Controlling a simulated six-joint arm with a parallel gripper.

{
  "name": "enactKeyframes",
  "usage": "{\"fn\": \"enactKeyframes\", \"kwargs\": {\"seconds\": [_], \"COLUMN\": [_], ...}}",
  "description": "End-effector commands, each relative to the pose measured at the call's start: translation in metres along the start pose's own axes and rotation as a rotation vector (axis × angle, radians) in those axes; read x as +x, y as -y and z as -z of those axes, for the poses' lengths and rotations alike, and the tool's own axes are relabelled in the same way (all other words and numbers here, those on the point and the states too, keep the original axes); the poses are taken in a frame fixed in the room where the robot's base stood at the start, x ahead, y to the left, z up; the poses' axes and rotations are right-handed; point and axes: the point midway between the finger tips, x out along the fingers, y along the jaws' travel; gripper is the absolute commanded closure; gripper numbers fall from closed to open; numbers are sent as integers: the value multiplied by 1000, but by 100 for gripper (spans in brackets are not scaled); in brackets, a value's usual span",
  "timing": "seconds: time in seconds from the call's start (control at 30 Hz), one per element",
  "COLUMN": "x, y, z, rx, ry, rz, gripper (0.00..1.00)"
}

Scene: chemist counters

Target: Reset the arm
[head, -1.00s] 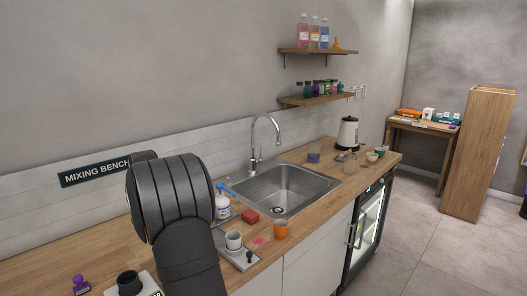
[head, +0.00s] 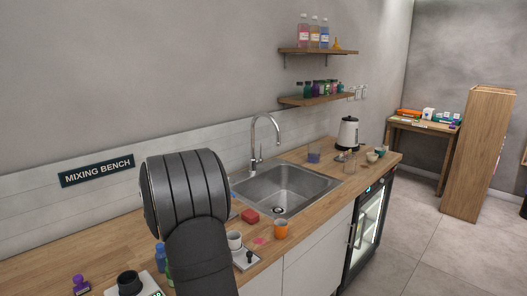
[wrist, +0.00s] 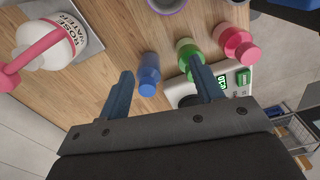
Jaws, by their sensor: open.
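My gripper (wrist: 160,70) shows in the wrist view with its two blue-grey fingers apart and nothing held between them. A small blue bottle (wrist: 149,75) appears in the gap between the fingers, and a green bottle (wrist: 187,50) shows by the right fingertip. I cannot tell how far below the fingers they are. In the head view my dark arm (head: 190,195) rises over the wooden counter (head: 75,245); the gripper itself is not seen there.
A rose water bottle (wrist: 52,42), a red-pink bottle (wrist: 238,44) and a device with a green display (wrist: 243,78) surround the gripper. The sink (head: 285,188), an orange cup (head: 281,229) and a white cup (head: 234,240) are right of my arm. Shelves (head: 318,98) hang behind.

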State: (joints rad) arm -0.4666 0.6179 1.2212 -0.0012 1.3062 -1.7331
Motion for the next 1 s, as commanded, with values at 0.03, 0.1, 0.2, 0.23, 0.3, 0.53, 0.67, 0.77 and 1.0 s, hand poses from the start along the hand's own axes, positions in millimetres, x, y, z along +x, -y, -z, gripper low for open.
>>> {"fn": "enactKeyframes", "kwargs": {"seconds": [0.03,0.1,0.2,0.23,0.3,0.53,0.67,0.77,1.0], "x": [-7,-14,-24,-27,-34,-56,-66,-74,-88], "y": [5,13,24,27,34,51,61,70,90], "z": [-8,-18,-32,-36,-45,-24,-2,14,52], "rx": [3,4,4,4,4,-9,-12,-14,-20], "ry": [1,1,0,0,1,1,0,0,-1], "rz": [-3,-3,-2,-2,-3,-5,-5,-5,-5], "gripper": [40,40,40,40,40,40,40,40,40]}}
